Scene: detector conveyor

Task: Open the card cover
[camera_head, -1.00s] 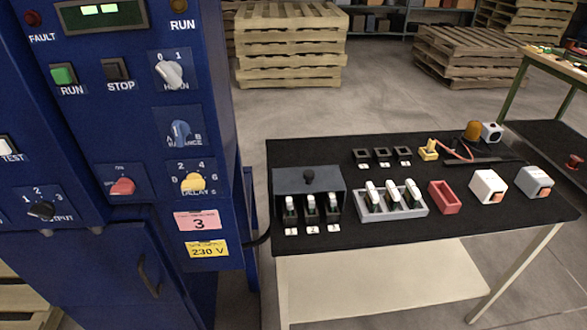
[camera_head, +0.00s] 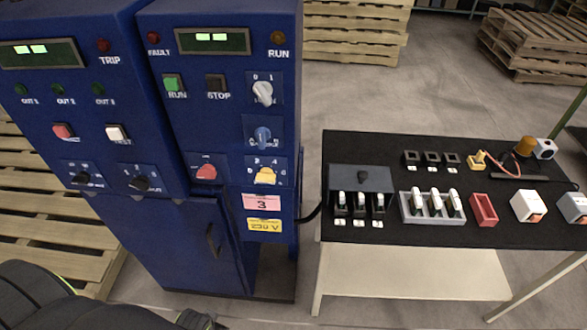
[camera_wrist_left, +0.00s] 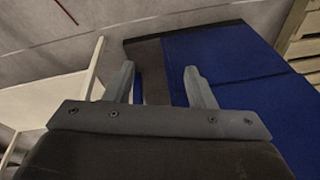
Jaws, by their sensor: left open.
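I cannot tell how the cover is hinged. My left arm enters the head view at the bottom left, well left of the cover and low in front of the blue cabinet. My left gripper (camera_wrist_left: 158,78) is open and empty in the left wrist view, with blue and grey surfaces beyond its fingers. My right gripper is not in view.
The blue control cabinet (camera_head: 215,140) stands left of the table, with a gap and a black cable between. On the black tabletop (camera_head: 375,145) are a grey card rack (camera_head: 402,212), a red tray (camera_head: 484,210), white boxes and a yellow connector. Pallets stand behind.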

